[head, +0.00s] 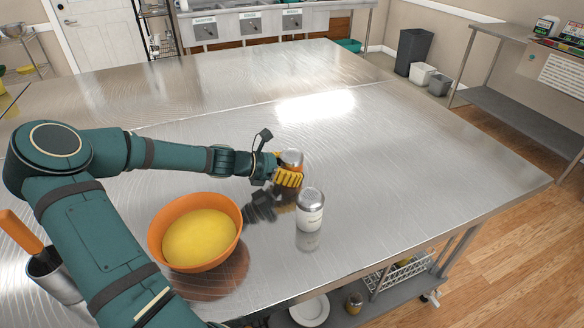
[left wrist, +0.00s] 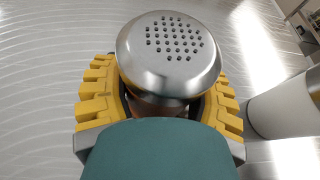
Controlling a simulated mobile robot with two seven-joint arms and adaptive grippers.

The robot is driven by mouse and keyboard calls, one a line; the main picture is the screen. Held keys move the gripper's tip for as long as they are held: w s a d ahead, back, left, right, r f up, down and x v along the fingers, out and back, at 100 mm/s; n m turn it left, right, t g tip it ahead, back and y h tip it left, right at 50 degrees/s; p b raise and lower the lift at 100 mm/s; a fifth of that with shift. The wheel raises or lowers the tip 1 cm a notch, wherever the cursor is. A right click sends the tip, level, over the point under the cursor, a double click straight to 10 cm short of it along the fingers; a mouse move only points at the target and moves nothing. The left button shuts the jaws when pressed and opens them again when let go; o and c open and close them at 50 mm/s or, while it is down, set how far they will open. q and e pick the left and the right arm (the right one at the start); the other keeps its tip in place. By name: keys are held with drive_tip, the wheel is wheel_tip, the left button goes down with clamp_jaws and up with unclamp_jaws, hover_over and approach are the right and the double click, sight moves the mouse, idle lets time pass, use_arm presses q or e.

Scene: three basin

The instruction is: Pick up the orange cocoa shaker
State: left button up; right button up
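The orange cocoa shaker (head: 292,157) stands upright on the steel table, with its silver lid above my left gripper's fingers. The perforated lid (left wrist: 169,58) fills the middle of the left wrist view. My left gripper (head: 288,178) has its yellow fingers on both sides of the shaker. In the left wrist view the fingers (left wrist: 165,100) bow around its body with no clear gap, so they look shut on it. The lower body is mostly hidden, and I cannot tell whether its base touches the table. My right gripper is not in view.
A white shaker (head: 310,212) with a silver lid stands close by, in front and to the right. An orange bowl (head: 155,240) of yellow contents sits left, near my arm. A metal cup (head: 55,280) holds an orange-handled tool. The table's right side is clear.

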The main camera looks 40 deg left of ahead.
sight(292, 154)
use_arm(q)
wheel_tip(292, 154, up, 10)
drive_tip(key=p, duration=0.4)
idle(0.3)
drive_tip(key=o, duration=0.6)
drive_tip(key=shift+c, duration=0.2)
drive_tip(key=c, duration=0.6)
